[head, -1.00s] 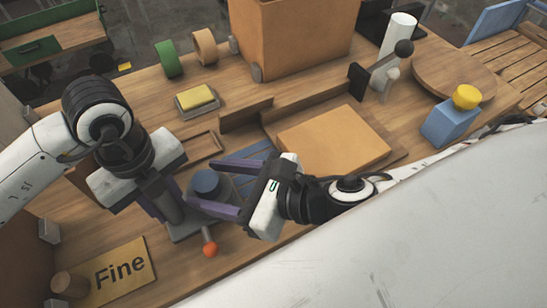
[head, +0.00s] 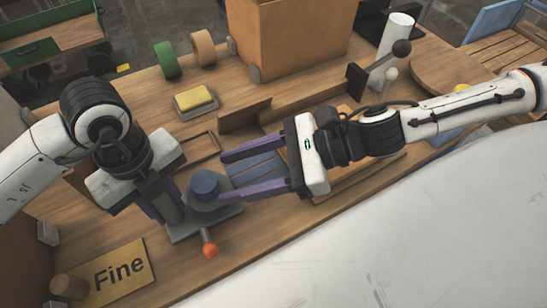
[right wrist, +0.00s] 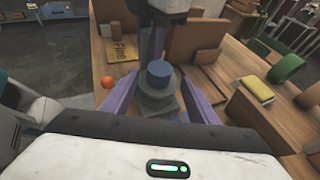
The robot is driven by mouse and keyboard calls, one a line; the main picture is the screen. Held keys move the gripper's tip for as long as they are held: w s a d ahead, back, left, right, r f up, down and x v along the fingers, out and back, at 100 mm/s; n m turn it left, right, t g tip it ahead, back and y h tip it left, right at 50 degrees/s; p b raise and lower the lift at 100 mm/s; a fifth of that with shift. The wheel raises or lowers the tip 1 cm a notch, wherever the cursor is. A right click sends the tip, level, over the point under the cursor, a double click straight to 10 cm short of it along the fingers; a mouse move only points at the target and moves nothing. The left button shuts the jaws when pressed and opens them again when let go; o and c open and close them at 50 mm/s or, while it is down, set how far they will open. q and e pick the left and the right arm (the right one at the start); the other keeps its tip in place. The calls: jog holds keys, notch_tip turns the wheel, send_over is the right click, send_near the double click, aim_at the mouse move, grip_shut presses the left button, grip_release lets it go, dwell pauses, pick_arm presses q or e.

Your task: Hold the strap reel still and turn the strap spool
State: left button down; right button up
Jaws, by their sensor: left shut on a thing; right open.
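The strap reel (head: 190,232) is a dark grey base on the bench, with a short handle ending in an orange ball (head: 210,250). The strap spool (head: 205,185) is a blue-grey round knob on top of it; the spool also shows in the right wrist view (right wrist: 158,74). My left gripper (head: 170,210) is shut at the left side of the reel, apparently on its base; the exact contact is hidden. My right gripper (head: 222,176) is open, its purple fingers pointing left, tips just right of the spool. In the right wrist view the spool appears between and beyond the fingers.
Blue slats (head: 255,167) lie right of the spool, partly behind my right fingers. A "Fine" sign (head: 120,272) is at the front left. A yellow block on a tray (head: 195,98), tape rolls (head: 203,48) and a large brown box (head: 290,35) stand behind.

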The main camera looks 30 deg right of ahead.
jog(key=v, duration=0.7)
jog(key=shift+d, duration=0.15)
jog(key=shift+r, duration=0.1)
jog(key=shift+c, duration=0.4)
jog(key=shift+c, duration=1)
jog(key=n+g+h, duration=0.9)
jog(key=n, duration=0.5)
send_near(204, 180)
jog(key=x, duration=0.8)
jog(key=shift+f, duration=0.2)
